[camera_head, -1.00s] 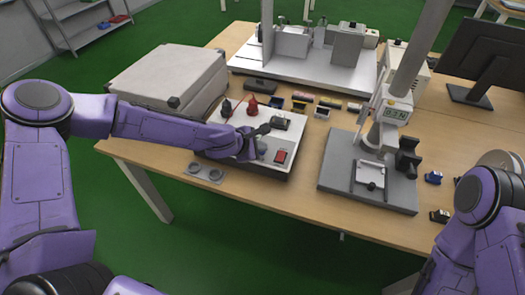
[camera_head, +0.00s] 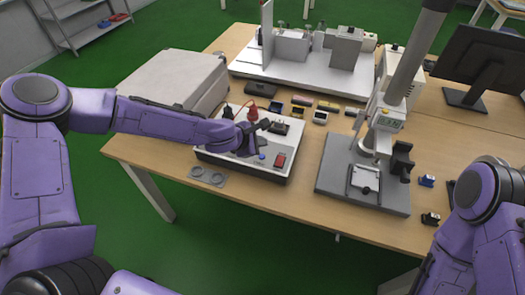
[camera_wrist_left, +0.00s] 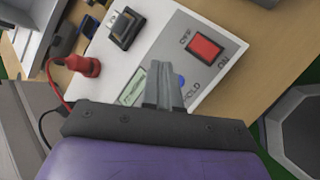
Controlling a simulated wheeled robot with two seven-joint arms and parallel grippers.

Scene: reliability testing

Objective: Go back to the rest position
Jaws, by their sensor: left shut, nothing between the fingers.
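My left arm reaches in from the left in the head view. My left gripper (camera_head: 264,126) is over the white-topped control box (camera_head: 222,165) on the table. In the left wrist view its fingers (camera_wrist_left: 164,88) are shut together with nothing between them, above the box's panel. They partly cover a small display and a blue button (camera_wrist_left: 181,80). A red rocker switch (camera_wrist_left: 206,47) marked OFF and ON shows beside them. My right arm is at the lower right of the head view; its gripper is out of view.
A grey case (camera_head: 172,78) stands left of the control box. A test stand (camera_head: 335,190) with a column is to the right. A red plug (camera_wrist_left: 88,66) with a cable sits in the panel. Small blocks lie behind the box. The table's front edge is near.

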